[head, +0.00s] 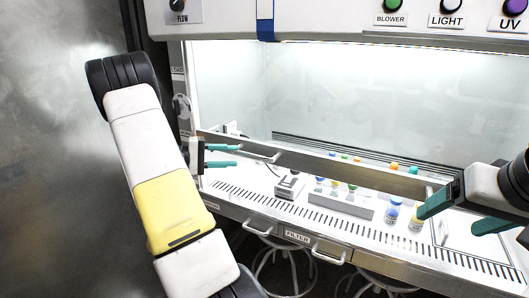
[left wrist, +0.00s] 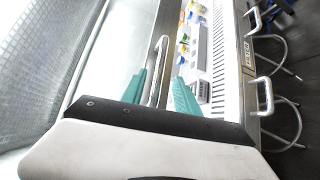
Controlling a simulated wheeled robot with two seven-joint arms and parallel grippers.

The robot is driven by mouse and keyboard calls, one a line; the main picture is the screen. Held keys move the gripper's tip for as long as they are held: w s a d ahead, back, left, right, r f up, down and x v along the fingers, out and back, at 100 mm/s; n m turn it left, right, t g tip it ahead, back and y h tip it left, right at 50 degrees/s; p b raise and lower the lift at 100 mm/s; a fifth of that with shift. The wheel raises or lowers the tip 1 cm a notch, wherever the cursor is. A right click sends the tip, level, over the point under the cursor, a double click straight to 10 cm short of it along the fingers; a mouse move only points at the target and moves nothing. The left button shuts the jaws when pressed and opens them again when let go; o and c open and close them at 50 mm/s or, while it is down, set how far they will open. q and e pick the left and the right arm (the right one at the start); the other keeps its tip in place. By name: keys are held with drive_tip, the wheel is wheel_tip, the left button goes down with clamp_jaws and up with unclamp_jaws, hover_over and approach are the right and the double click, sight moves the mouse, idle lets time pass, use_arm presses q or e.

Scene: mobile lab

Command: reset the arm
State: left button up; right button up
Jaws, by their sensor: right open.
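My left arm (head: 152,150) reaches up and over at the left of the head view. My left gripper (head: 238,156) is at the left end of the cabinet front, its two teal fingers apart. In the left wrist view my left gripper (left wrist: 160,85) shows a gap between its fingers, with a metal handle (left wrist: 158,70) lying beyond and in line with the gap. I cannot tell whether the fingers touch it. My right gripper (head: 448,221) is at the right, open and empty, over the front of the cabinet deck.
The cabinet (head: 340,90) has a lit interior and a slotted front deck (head: 300,215). A grey rack (head: 340,206), a small device (head: 289,187) and several colour-capped vials, including a blue-capped one (head: 392,212), stand there. Drawer handles (head: 328,258) and stools (head: 285,275) are below.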

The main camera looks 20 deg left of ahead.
use_arm(q)
drive_tip(key=s+d+r+m+g+y, duration=0.1)
drive_tip(key=s+d+r+m+g, duration=0.2)
drive_tip(key=d, duration=0.6)
drive_tip(key=s+d+r+m+g+y, duration=0.1)
drive_tip(key=s+d+r+g+y, duration=0.2)
drive_tip(key=d, duration=0.7)
drive_tip(key=s+d+r+m+y, duration=0.2)
drive_tip(key=s+d+m+y, duration=0.1)
drive_tip(key=s, duration=0.4)
drive_tip(key=s+d+r+m+t+y, duration=0.1)
drive_tip(key=s+d+m+y, duration=0.2)
drive_tip(key=s+d, duration=0.2)
drive_tip(key=s, duration=0.2)
drive_tip(key=shift+s+d+r+t, duration=0.2)
drive_tip(key=shift+s+r+t, duration=0.1)
drive_tip(key=shift+s+r, duration=0.1)
